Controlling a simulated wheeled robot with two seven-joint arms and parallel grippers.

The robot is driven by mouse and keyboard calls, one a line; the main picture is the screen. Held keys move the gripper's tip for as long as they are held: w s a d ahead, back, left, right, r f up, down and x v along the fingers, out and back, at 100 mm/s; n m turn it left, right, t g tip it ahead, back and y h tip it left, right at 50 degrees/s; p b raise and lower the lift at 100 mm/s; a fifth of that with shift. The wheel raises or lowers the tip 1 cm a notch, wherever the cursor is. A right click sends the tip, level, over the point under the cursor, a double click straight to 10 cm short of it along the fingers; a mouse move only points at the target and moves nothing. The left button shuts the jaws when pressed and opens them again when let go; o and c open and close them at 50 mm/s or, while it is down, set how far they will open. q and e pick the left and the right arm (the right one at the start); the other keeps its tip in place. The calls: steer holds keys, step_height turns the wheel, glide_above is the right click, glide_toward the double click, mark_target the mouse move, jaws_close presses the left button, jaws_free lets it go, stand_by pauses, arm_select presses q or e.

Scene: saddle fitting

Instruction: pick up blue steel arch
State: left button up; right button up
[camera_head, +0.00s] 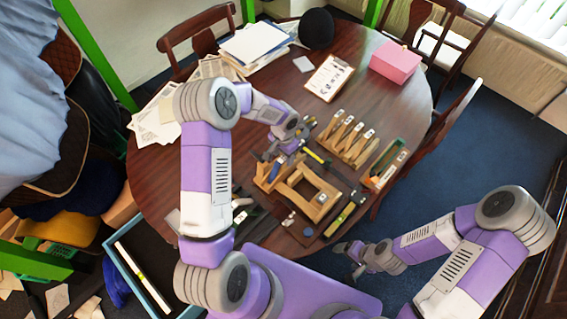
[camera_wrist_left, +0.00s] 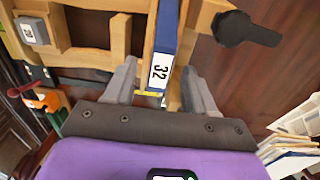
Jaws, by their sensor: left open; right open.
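The blue steel arch (camera_wrist_left: 168,42) shows in the left wrist view as a narrow blue bar with a white label reading 32. It stands against a wooden rack, between the fingers of my left gripper (camera_wrist_left: 160,72); a gap shows on both sides. In the head view my left gripper (camera_head: 286,149) is over the wooden racks on the table, and a small bit of blue, likely the arch (camera_head: 279,161), shows below it, mostly hidden. My right gripper (camera_head: 350,256) is open and empty off the table's front right edge.
A wooden frame (camera_head: 309,192), a rack with several labelled slots (camera_head: 346,137) and a box with green edging (camera_head: 386,163) crowd the table. A dark knob (camera_wrist_left: 247,29) sits right of the arch. A pink box (camera_head: 395,62) and clipboard (camera_head: 328,77) lie farther back.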

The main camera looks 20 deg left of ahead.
arm_select(q)
jaws_close()
steer(key=shift+r, duration=0.1)
stand_by(0.4)
